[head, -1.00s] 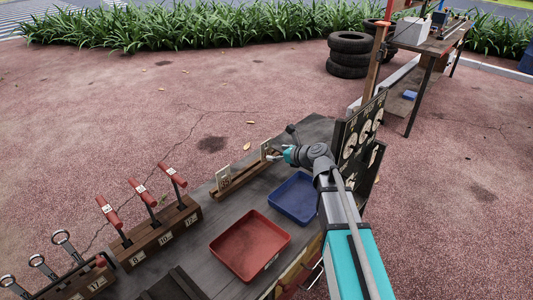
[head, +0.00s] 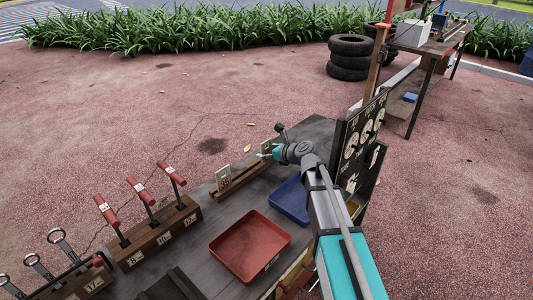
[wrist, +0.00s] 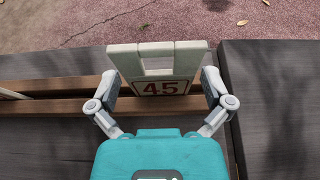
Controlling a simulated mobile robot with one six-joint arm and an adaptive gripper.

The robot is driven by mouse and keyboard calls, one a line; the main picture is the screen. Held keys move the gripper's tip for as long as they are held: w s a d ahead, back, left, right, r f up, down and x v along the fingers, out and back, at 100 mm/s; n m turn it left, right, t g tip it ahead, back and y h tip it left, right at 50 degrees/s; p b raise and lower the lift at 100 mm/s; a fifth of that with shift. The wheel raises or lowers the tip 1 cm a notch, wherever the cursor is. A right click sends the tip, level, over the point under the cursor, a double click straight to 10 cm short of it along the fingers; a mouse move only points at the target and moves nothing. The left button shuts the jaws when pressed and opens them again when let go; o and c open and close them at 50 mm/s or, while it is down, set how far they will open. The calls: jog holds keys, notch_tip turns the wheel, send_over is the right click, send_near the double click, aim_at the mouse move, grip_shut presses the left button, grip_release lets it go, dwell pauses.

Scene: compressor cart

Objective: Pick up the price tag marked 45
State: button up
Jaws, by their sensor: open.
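The price tag marked 45 (wrist: 160,88) is a pale upright plate with a cut-out and dark red digits, standing in the slotted wooden rack (wrist: 62,107) in the wrist view. My gripper (wrist: 160,80) is open, with one finger at each side of the tag; I cannot tell whether they touch it. In the head view my gripper (head: 268,154) is at the right end of the wooden rack (head: 236,180) and largely hides the tag there. Another pale tag (head: 224,179) stands at the rack's left part.
A red tray (head: 250,246) and a blue tray (head: 290,201) lie on the dark table in front of the rack. Red-handled tools (head: 140,190) stand in a wooden block at left. A black board (head: 360,135) stands upright beside my arm.

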jog(key=c, duration=0.7)
jog(key=shift+o, duration=0.2)
jog(key=shift+r, duration=0.2)
jog(key=shift+r+p, duration=0.75)
jog(key=shift+p, duration=0.25)
jog(key=s+d+r+p, duration=0.2)
jog(key=s+r+p, duration=0.3)
jog(key=s, duration=0.1)
jog(key=s+d+r+p, duration=0.3)
jog(key=s+r+p, duration=0.3)
jog(key=shift+s+d, duration=0.35)
jog(key=shift+s, duration=0.05)
